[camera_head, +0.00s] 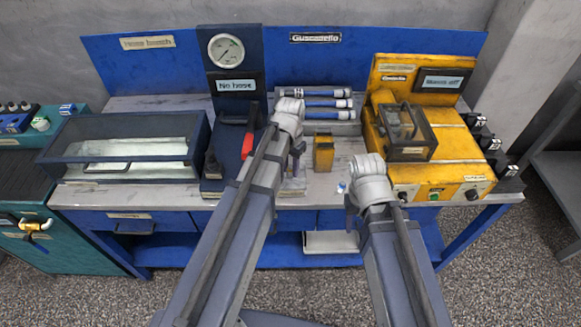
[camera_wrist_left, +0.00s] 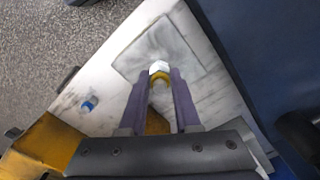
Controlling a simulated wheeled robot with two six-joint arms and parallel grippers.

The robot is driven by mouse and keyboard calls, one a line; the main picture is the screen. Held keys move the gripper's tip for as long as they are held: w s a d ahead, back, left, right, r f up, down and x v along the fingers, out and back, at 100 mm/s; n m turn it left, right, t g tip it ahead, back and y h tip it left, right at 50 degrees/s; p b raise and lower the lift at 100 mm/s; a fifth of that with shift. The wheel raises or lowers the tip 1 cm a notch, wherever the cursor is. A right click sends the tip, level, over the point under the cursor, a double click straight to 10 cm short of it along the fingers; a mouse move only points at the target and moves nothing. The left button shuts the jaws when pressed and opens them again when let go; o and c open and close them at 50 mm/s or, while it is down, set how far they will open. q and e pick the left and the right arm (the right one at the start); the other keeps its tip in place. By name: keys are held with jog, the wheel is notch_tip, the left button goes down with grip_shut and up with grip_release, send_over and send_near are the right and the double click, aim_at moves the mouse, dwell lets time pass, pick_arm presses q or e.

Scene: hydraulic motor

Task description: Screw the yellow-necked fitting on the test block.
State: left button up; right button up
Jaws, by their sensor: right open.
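The yellow-necked fitting (camera_wrist_left: 160,73), with a white head and a yellow ring, is between the fingertips of my left gripper (camera_wrist_left: 163,82). The purple fingers are shut on it above the bench. In the head view the left gripper (camera_head: 296,162) is over the front middle of the bench, and the fitting is hard to make out there. My right wrist (camera_head: 370,182) is over the front edge to the right; the arm largely hides its jaws, which are open. I cannot tell for sure which object is the test block; a blue gauge stand (camera_head: 222,130) labelled "No hose" stands left of my left gripper.
A yellow block (camera_head: 323,153) stands right of my left gripper. A small blue fitting (camera_head: 341,187) lies near the front edge. A yellow machine (camera_head: 440,150) is at right, a glass-sided tank (camera_head: 125,150) at left, and a rack of tubes (camera_head: 315,103) behind.

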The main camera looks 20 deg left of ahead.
pick_arm(q)
jog(key=o, duration=0.4)
jog(key=shift+c, duration=0.2)
jog(key=n, duration=1)
jog(key=shift+n, duration=0.3)
